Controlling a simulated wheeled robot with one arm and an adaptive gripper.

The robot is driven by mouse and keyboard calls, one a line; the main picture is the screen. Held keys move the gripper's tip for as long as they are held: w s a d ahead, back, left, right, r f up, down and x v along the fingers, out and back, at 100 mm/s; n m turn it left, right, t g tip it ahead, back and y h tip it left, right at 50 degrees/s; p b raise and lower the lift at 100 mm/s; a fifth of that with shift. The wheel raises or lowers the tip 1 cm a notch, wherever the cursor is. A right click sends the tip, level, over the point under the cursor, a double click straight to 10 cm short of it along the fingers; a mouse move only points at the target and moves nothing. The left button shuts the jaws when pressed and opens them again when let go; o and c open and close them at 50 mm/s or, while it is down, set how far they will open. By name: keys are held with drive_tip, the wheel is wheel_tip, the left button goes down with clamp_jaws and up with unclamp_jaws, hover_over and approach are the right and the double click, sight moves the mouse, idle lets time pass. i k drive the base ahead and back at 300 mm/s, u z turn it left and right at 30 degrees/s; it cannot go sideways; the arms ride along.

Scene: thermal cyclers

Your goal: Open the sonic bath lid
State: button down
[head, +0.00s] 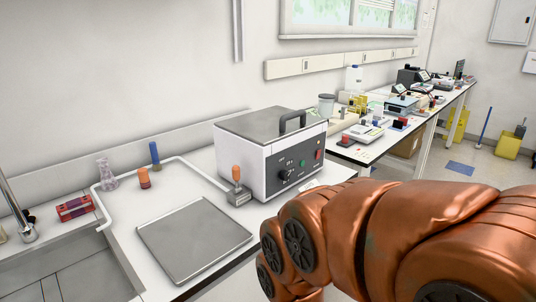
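The sonic bath (270,153) is a white and grey box on the bench in the middle of the head view. Its front panel has a black knob and several small buttons. Its flat grey lid (255,124) lies level on top and looks shut. A dark arched handle (293,121) stands up on the lid toward the right. My orange arm fills the lower right, in front of the bench. My gripper is not visible in this view.
A flat grey metal plate (194,239) lies on the bench before the bath. An orange-handled tool (237,187) stands close to its left front corner. A glass flask (107,174) and small bottles stand farther left, near the sink (62,276). Lab equipment fills the far bench.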

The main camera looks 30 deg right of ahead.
sight(264, 126)
drive_tip(key=u, duration=1.95)
drive_tip(key=k, duration=0.7)
drive_tip(key=z, duration=0.9)
drive_tip(key=i, duration=0.5)
drive_tip(key=u, duration=0.05)
